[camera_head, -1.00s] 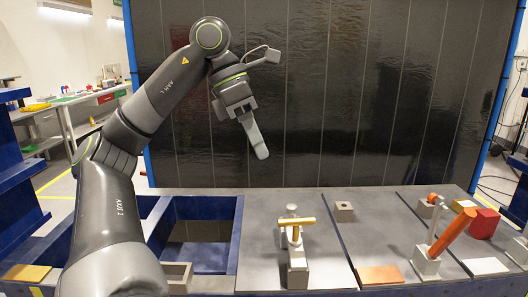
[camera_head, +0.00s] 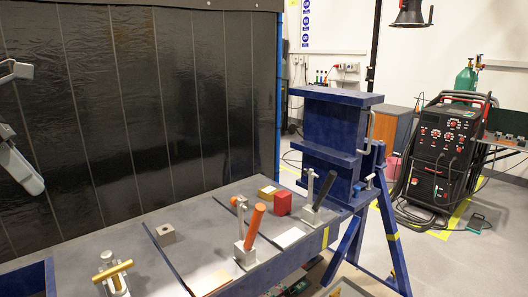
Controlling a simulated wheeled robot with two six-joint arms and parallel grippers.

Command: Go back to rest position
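My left gripper (camera_head: 22,170) shows only in part at the left edge of the head view. A pale grey finger hangs down in front of the dark curtain, above the jig table and apart from it. Most of my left arm is out of the picture, and I cannot tell whether the gripper is open or shut. My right gripper is not in view. The jig table (camera_head: 85,250) has a clamp with a yellow handle (camera_head: 112,271), a clamp with an orange handle (camera_head: 255,226) and a clamp with a black handle (camera_head: 324,189).
A red block (camera_head: 282,203) and a small grey block (camera_head: 165,233) sit on the table. A blue stand (camera_head: 335,140) rises at its right end. A dark curtain (camera_head: 130,110) stands behind. A welding machine (camera_head: 440,150) is on the floor at the right.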

